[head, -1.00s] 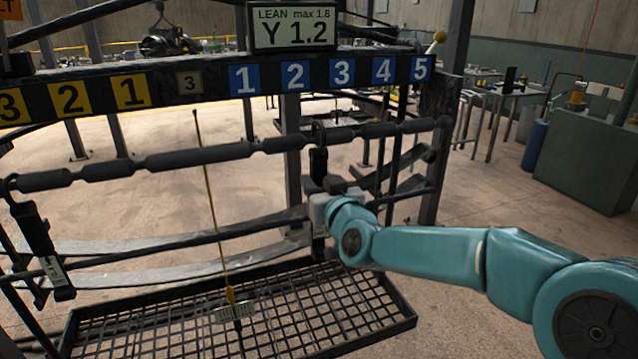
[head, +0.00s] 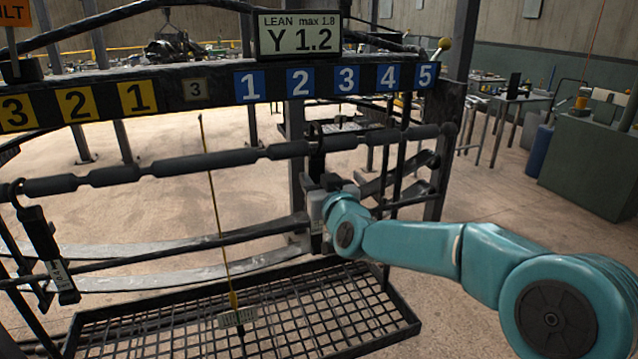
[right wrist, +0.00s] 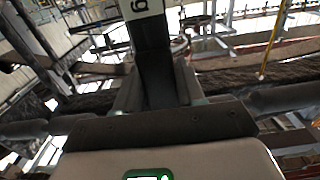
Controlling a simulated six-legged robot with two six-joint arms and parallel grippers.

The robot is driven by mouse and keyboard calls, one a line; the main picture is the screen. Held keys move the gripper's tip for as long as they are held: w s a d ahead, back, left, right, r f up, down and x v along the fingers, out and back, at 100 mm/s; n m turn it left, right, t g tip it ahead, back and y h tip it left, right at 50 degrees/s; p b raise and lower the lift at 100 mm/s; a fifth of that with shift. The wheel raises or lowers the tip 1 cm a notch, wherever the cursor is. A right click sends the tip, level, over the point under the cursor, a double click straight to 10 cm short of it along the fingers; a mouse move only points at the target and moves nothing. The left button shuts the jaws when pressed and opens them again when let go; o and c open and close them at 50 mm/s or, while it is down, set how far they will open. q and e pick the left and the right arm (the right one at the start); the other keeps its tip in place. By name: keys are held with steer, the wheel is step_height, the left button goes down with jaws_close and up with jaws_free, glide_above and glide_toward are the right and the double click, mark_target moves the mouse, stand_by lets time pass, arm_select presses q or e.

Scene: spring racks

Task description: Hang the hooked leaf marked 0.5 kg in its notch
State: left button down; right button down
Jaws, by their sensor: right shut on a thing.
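My right gripper (head: 322,205) is shut on a dark hooked leaf (head: 317,162), holding it upright at the dark notched bar (head: 205,160). The leaf's hook is at the bar, below and between blue plates 2 and 3. I cannot tell whether it rests in the notch there. In the right wrist view the leaf (right wrist: 155,60) runs up between my jaws, with a white label (right wrist: 140,8) cut off except for a "g". Another hooked leaf (head: 42,245) hangs at the bar's left end; its label is too small to read. My left gripper is not in view.
A display (head: 298,34) above reads "LEAN max 1.8, Y 1.2". A grid tray (head: 412,325) lies below. A lower rail (head: 190,245) crosses behind my gripper.

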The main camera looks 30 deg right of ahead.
steer(key=shift+w+d+r, duration=0.15)
steer(key=shift+w, duration=0.2)
stand_by(0.4)
steer(key=shift+b, duration=0.3)
